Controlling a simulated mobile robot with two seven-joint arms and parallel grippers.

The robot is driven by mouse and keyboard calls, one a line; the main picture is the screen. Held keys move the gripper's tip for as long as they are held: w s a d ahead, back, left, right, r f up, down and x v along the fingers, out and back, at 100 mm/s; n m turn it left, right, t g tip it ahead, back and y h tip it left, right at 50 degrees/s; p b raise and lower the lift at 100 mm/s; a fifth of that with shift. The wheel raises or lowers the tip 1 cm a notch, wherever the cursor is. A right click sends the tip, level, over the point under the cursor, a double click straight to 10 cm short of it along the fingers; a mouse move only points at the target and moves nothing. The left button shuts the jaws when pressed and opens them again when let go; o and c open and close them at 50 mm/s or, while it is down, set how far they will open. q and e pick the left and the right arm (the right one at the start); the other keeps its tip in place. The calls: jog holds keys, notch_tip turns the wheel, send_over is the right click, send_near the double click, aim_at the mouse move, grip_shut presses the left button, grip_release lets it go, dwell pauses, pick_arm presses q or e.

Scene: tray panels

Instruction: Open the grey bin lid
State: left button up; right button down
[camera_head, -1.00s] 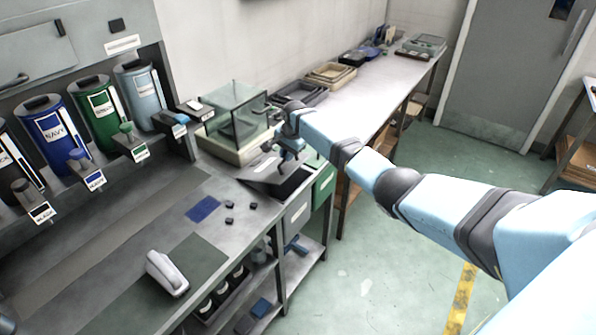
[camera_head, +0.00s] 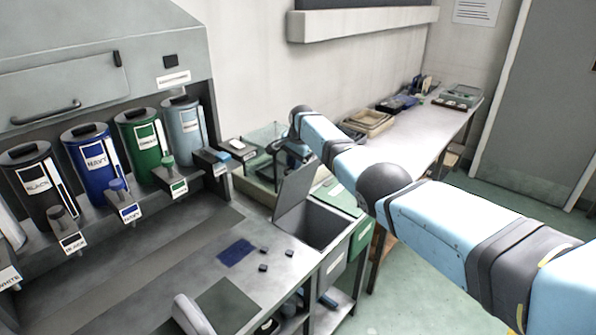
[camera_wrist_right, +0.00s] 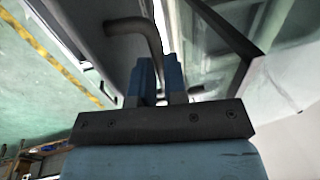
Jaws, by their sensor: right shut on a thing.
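The grey bin (camera_head: 334,266) is set in the counter's right end, its opening showing a dark inside. Its grey lid (camera_head: 295,192) stands raised steeply at the opening's left side. My right gripper (camera_head: 288,158) is at the lid's upper edge, partly hidden behind the lid and my arm. In the right wrist view, my right gripper's blue fingers (camera_wrist_right: 158,75) are shut on the dark bent handle (camera_wrist_right: 140,28) of the lid. My left gripper is not in view.
A green bin (camera_head: 362,236) with its lid down adjoins the grey bin. A glass-sided box (camera_head: 262,150) stands behind the raised lid. Coloured canisters (camera_head: 143,143) line the left wall. A blue mat (camera_head: 236,252) and small black pieces (camera_head: 263,267) lie on the counter.

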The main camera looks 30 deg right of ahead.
jog(key=shift+a+f, duration=0.35)
jog(key=shift+f, duration=0.35)
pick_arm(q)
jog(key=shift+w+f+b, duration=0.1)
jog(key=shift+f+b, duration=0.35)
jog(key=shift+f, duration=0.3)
pick_arm(e)
jog(key=shift+w+a+r, duration=0.1)
jog(key=shift+w+r, duration=0.1)
jog(key=shift+r, duration=0.2)
jog(key=shift+w+r, duration=0.1)
jog(key=shift+r, duration=0.1)
jog(key=c, duration=1.6)
grip_release()
jog(key=o, duration=0.4)
jog(key=shift+w+a+f, duration=0.15)
jog(key=shift+w+f, duration=0.05)
jog(key=shift+w, duration=0.15)
jog(key=shift+o, duration=0.2)
jog(key=shift+w+f, duration=0.15)
jog(key=shift+w, duration=0.05)
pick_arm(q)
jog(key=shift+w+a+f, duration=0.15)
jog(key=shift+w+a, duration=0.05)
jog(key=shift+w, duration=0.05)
pick_arm(e)
jog(key=shift+r, duration=0.2)
